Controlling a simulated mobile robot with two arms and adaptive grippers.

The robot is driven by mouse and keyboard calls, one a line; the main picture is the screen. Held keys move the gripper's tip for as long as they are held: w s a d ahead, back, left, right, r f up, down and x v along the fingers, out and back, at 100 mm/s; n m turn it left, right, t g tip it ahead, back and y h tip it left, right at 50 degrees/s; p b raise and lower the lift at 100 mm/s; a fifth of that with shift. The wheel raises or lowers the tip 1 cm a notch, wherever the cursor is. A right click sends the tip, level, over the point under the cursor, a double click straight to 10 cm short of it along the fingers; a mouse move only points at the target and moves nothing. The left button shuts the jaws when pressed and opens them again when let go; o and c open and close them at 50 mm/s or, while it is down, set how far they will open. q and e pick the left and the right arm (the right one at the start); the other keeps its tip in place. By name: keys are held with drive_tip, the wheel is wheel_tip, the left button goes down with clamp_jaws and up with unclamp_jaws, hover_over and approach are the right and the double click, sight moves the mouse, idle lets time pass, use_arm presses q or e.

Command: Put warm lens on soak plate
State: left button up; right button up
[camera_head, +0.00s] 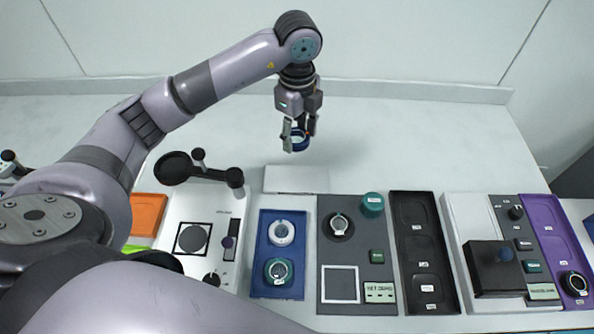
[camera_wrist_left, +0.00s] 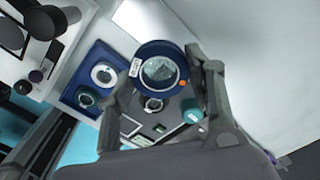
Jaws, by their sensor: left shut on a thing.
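My left gripper (camera_head: 299,141) is shut on a blue-ringed lens (camera_head: 299,146) and holds it in the air above the bench, behind the row of trays. In the left wrist view the lens (camera_wrist_left: 160,71) sits between the two fingers, with a white label and an orange dot on its ring. A flat pale plate (camera_head: 296,179) lies on the bench below and in front of the gripper; it also shows in the wrist view (camera_wrist_left: 148,22). I cannot read a label that marks the soak plate. My right gripper is not in view.
A blue tray (camera_head: 281,252) holds a white-ringed part and a teal-ringed part. To its right are a grey panel (camera_head: 340,255), a black compartment tray (camera_head: 430,295) and a purple tray (camera_head: 545,226). A black arm fixture (camera_head: 200,170) stands left. The back bench is clear.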

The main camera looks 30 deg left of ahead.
use_arm(q)
drive_tip(key=p, duration=0.1)
hover_over(297, 179)
wheel_tip(297, 179, down, 10)
drive_tip(key=shift+r, duration=0.1)
wheel_tip(297, 179, down, 4)
drive_tip(key=shift+r+p, duration=0.2)
drive_tip(key=shift+p, duration=0.25)
drive_tip(key=shift+f, duration=0.4)
drive_tip(key=shift+f, duration=0.1)
drive_tip(key=o, duration=1.2)
drive_tip(key=shift+c, duration=0.2)
